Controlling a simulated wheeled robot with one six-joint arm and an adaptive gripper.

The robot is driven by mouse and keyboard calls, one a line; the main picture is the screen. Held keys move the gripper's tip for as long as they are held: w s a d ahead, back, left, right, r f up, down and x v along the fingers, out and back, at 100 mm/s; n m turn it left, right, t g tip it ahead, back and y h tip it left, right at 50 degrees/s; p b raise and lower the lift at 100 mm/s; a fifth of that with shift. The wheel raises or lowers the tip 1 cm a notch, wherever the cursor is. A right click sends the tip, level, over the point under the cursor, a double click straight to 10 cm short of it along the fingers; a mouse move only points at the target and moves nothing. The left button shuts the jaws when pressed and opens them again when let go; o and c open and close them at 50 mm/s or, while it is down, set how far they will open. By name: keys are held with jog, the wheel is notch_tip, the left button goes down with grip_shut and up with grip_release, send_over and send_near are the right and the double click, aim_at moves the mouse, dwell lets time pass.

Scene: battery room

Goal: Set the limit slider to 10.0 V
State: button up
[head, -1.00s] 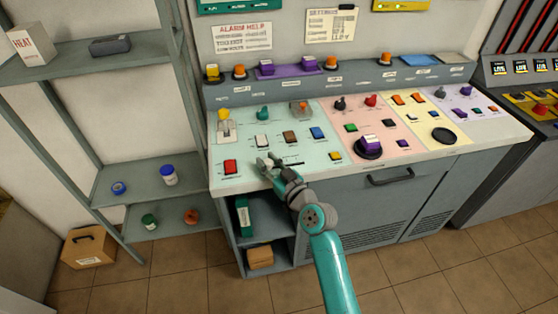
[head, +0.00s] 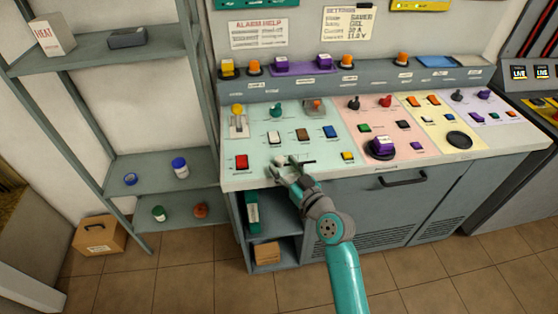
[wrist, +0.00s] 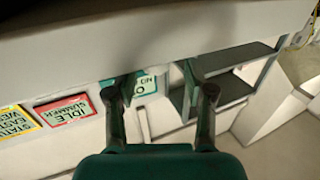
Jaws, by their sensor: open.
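The slider (head: 307,162) shows as a short dark line with small marks at the front edge of the pale green panel section (head: 262,146). A small pale piece by its left end may be its knob, but my fingers partly cover it. My gripper (head: 286,170) is open at this spot, with its fingers close to the panel front. I cannot tell whether they touch anything. In the wrist view my gripper (wrist: 160,92) has its two fingers apart with nothing seen between them. The slider cannot be made out there, and its value cannot be read.
A red button (head: 241,162) is left of my gripper; white, brown and blue switches sit behind it. A yellow button (head: 348,156) and a purple-topped black knob (head: 381,147) are to the right. A settings note (head: 348,22) hangs on the wall. An open shelf (head: 282,216) is below.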

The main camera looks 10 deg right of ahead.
jog(key=v, duration=0.8)
jog(key=shift+s, duration=0.3)
jog(key=s+d+f+m+h, duration=0.1)
jog(key=s+f+h, duration=0.1)
jog(key=s+f, duration=0.35)
jog(key=s+d+f+m+g+h, duration=0.1)
jog(key=s+d+f+m+h, duration=0.1)
jog(key=s, duration=0.6)
jog(key=s+d+f+m+h, duration=0.1)
jog(key=s+f+h, duration=0.15)
jog(key=s, duration=0.45)
jog(key=r+v, duration=0.1)
jog(key=v, duration=2.2)
jog(key=shift+d+m+g, duration=0.2)
jog(key=shift+m+g, duration=0.1)
jog(key=shift+g, duration=0.1)
